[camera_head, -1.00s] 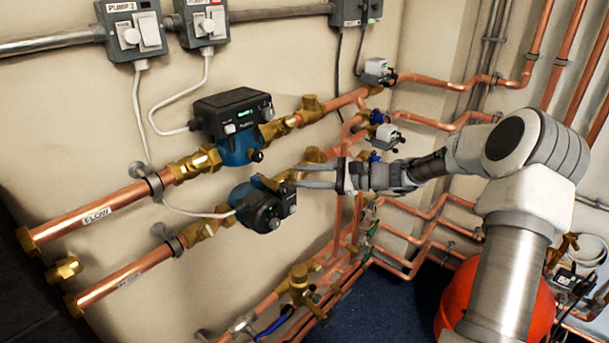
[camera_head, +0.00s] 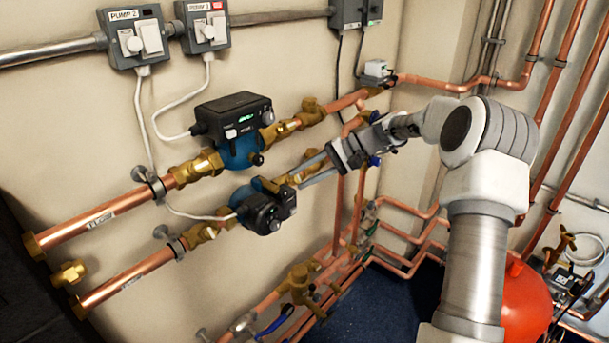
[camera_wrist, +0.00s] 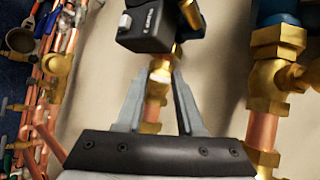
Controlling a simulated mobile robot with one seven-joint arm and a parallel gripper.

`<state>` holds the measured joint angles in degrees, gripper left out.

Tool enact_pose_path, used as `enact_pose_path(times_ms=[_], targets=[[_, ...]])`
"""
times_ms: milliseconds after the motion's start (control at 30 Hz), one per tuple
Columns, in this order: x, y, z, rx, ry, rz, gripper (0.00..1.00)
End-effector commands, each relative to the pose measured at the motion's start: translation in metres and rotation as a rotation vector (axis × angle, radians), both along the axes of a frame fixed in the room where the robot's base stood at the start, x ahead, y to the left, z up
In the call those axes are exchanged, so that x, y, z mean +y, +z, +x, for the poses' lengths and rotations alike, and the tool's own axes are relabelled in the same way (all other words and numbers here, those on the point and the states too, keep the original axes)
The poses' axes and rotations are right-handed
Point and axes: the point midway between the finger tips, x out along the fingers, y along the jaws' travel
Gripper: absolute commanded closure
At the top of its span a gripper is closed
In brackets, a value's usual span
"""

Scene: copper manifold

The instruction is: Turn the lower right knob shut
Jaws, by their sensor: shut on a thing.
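The lower right knob is a brass valve part (camera_head: 284,182) on the lower pipe, just right of the lower dark pump (camera_head: 265,207). My gripper (camera_head: 301,181) reaches it from the right, its slim grey fingers sloping down to the left. In the wrist view my gripper (camera_wrist: 163,70) has a finger on each side of a small brass piece (camera_wrist: 160,68), the knob, and is shut on it. The pump's dark head (camera_wrist: 150,25) is just beyond the fingertips. The fingers partly hide the valve, and the knob's exact angle is hard to tell.
The upper pump (camera_head: 236,125) and its copper pipe (camera_head: 92,222) run above the lower one. Copper pipes with brass valves (camera_head: 300,280) lie below. A red vessel (camera_head: 525,300) stands at the lower right. Bare wall (camera_head: 285,75) is above the pumps.

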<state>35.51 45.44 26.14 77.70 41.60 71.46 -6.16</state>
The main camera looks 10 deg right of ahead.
Motion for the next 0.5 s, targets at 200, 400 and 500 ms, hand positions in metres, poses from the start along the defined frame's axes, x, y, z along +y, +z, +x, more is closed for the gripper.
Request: enact_pose_path(times_ms=[200, 400, 500], targets=[[-0.0003, 0.0002, -0.0002, -0.035, 0.044, -0.052, 1.00], [-0.0001, 0.0001, -0.0001, -0.048, 0.058, -0.068, 1.00], [-0.0001, 0.0001, -0.0003, -0.049, 0.060, -0.070, 1.00]])
